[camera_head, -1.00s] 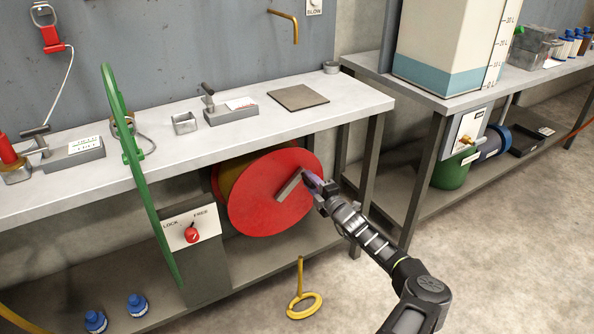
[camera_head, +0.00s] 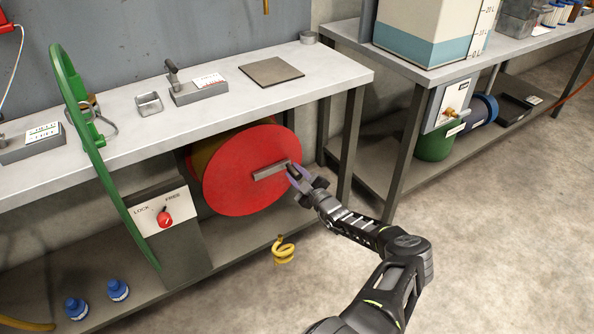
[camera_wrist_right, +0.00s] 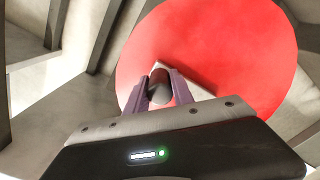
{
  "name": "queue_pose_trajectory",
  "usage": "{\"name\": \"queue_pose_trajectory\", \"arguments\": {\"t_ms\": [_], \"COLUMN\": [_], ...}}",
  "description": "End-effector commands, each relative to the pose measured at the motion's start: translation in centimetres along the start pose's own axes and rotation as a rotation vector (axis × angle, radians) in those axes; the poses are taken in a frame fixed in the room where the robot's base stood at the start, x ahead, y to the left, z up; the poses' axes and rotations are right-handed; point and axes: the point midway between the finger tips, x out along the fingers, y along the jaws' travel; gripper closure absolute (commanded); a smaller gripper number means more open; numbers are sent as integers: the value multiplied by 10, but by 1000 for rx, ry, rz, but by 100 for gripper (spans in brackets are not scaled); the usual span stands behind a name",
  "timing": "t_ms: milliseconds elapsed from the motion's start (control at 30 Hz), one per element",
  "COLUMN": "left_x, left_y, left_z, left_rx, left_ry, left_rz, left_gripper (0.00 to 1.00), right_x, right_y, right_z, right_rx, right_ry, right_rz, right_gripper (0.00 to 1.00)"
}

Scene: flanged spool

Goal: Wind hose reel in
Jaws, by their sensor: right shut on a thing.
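The hose reel (camera_head: 235,185) is a spool with a large red flange under the bench, with a yellowish drum behind it. A grey crank bar (camera_head: 267,172) lies across the flange face. My right gripper (camera_head: 293,168) is shut on the dark crank handle at the bar's right end. In the right wrist view the crank handle (camera_wrist_right: 160,86) sits between the two purple fingers, in front of the red flange (camera_wrist_right: 215,45). A lock/free panel (camera_head: 160,212) with a red knob (camera_head: 164,218) stands left of the reel. My left gripper is not in view.
The grey bench (camera_head: 215,122) overhangs the reel. Bench legs (camera_head: 350,140) stand right of the reel. Two blue-capped bottles (camera_head: 118,290) sit on the lower shelf. The floor at right is clear.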

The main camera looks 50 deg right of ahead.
Motion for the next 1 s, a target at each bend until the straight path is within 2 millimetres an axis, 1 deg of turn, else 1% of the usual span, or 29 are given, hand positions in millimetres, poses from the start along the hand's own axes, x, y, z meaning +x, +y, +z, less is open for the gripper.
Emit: {"name": "queue_pose_trajectory", "arguments": {"t_ms": [433,467,500,700,1000], "left_x": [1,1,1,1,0], "left_y": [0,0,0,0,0], "left_z": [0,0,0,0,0], "left_rx": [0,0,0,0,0], "left_ry": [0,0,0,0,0], "left_rz": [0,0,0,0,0], "left_gripper": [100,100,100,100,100], "right_x": [1,1,1,0,-1], "right_y": [-2,-2,-2,-2,-1], "right_z": [-1,-1,-1,-1,0], "right_rx": [15,15,15,13,12], "right_ry": [1,1,2,1,0], "right_rz": [-2,-2,-2,-1,-1], "right_gripper": [100,69,66,50,50]}}
